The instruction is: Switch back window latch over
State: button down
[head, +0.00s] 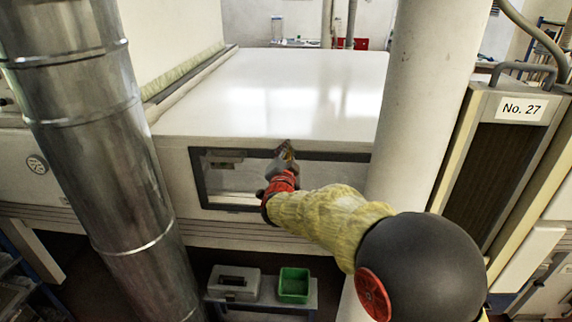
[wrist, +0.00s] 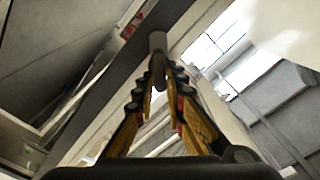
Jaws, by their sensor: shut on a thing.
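The window (head: 236,184) is a pane in a dark frame on the front of the white tunnel housing, in the head view. My gripper (head: 288,153) is at the upper edge of this frame, and the arm hides part of the pane. In the wrist view, my gripper (wrist: 160,80) has its yellow and black fingers closed together at the tips on a dark, rounded latch (wrist: 157,43). The latch stands against a dark frame bar. In the head view, the gripper hides the latch, so its turn cannot be told there.
A shiny metal duct (head: 100,150) stands at left and a thick pale pipe (head: 425,90) at right of the window. Cabinet No. 27 (head: 497,165) is farther right. A grey box (head: 233,283) and green bin (head: 294,285) sit on a low shelf below.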

jog(key=m+b, duration=0.4)
jog(key=b, duration=0.1)
jog(key=f+m+b, duration=0.1)
jog(key=m+b, duration=0.3)
jog(key=b, duration=0.2)
jog(key=shift+d+f+m, duration=0.15)
jog(key=shift+d+m, duration=0.05)
jog(key=shift+m, duration=0.1)
jog(key=c, duration=1.9)
grip_release()
jog(key=shift+o, duration=0.3)
jog(key=s, duration=1.2)
jog(key=shift+a, duration=0.2)
